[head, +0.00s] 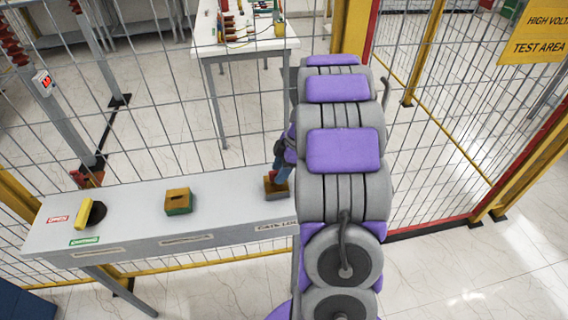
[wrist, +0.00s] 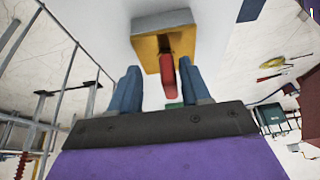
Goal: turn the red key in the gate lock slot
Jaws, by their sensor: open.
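The gate lock (wrist: 165,38) is a yellow-orange block with a dark slot, and the red key (wrist: 169,78) sticks out of it in the wrist view. My gripper (wrist: 160,85) is open, with one blue finger on each side of the key and gaps between. In the head view the gate lock (head: 275,186) stands at the right end of the narrow table, and my gripper (head: 282,170) is at it, partly hidden behind my arm.
The narrow grey table (head: 130,205) also bears a yellow-green block (head: 178,201) and a yellow handle on a dark round switch (head: 90,214). A wire mesh fence (head: 150,130) stands right behind it. A white table (head: 245,42) with tools is beyond. Floor at the right is clear.

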